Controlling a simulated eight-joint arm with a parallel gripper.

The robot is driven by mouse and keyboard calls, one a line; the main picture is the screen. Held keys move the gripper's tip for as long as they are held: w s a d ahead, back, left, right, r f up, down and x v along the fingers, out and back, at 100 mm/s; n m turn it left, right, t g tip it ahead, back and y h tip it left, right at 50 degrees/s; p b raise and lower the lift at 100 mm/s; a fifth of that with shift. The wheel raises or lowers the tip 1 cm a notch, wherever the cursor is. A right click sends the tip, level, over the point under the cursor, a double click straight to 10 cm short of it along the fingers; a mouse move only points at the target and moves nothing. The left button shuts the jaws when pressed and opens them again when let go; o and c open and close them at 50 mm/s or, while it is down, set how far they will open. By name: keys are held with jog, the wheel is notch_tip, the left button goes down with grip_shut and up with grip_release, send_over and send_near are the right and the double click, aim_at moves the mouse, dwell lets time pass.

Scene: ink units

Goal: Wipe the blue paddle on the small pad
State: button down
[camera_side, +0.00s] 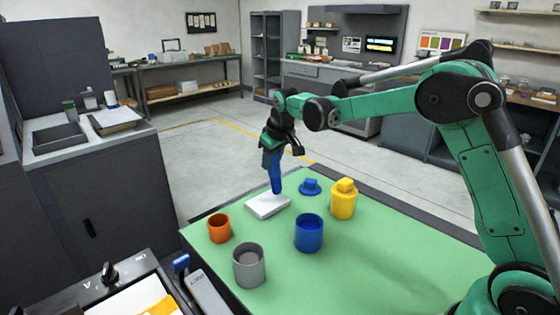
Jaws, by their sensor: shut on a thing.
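My gripper (271,150) is shut on the blue paddle (276,181) and points down over the green table. The paddle hangs nearly upright, slightly tilted, with its lower end at the small white pad (264,208). The lower end overlaps the pad's back right part in the picture; I cannot tell whether it touches. The pad lies flat near the table's far left edge. The paddle's upper end is hidden by the gripper.
Right of the pad are a blue lid (310,188), an open blue pot (309,235) and a yellow pot (343,200) with its lid on. An orange pot (219,229) and a grey pot (249,266) stand nearer the front left. The table's (400,255) right part is clear.

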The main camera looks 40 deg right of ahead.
jog(key=shift+f, duration=0.25)
dwell(0.3)
jog(key=shift+a, duration=0.1)
jog(key=shift+a, duration=3.1)
jog(key=shift+d, duration=3.2)
jog(key=shift+a, duration=3.2)
jog(key=shift+d, duration=3.2)
jog(key=shift+r, duration=3)
